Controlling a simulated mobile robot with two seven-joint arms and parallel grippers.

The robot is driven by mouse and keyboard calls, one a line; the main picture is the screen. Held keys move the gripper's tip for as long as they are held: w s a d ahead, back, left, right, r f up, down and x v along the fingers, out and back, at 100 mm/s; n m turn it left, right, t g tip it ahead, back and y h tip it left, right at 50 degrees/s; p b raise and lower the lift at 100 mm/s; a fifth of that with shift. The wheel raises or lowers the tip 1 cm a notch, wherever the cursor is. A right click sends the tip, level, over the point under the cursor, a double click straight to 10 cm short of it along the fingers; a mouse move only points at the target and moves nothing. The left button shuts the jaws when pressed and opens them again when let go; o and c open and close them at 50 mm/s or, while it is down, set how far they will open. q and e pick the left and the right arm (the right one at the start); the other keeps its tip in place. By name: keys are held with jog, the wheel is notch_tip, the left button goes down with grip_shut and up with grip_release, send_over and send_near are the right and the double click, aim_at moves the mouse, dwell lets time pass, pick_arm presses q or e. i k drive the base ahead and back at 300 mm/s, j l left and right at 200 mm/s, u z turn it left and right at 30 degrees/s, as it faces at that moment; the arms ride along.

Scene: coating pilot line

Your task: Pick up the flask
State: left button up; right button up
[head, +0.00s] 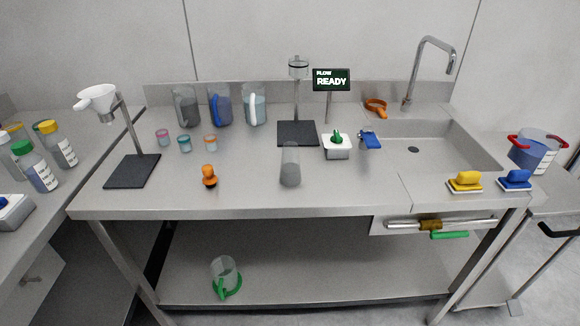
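No vessel here has a clear flask outline. A clear grey, upright, narrow cylinder (290,166) stands alone near the front middle of the steel bench (250,194); I cannot tell whether it is the flask. Three see-through jugs stand in a row at the back left: a grey one (186,107), a blue one (220,106) and a pale one with a light blue handle (255,106). A clear jug with a green handle (224,275) is on the lower shelf. Neither of my grippers is in view.
A funnel stand (132,171) is left and another stand (297,133) is behind the cylinder. An orange-topped item (209,177) stands left of it. The sink (425,145) is right. Bare bench surrounds the cylinder's front and sides.

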aim_at(290, 175)
jog(key=z, duration=0.4)
jog(key=l+z, duration=0.1)
jog(key=z, duration=0.3)
jog(key=i+z, duration=0.1)
jog(key=z, duration=0.25)
jog(key=l+z, duration=0.1)
jog(key=z, duration=0.3)
jog(key=u, duration=1.55)
jog(key=i+l+u, duration=0.3)
jog(key=l, duration=0.2)
jog(key=l+u, duration=0.2)
jog(key=i+l, duration=0.05)
jog(key=l, duration=0.05)
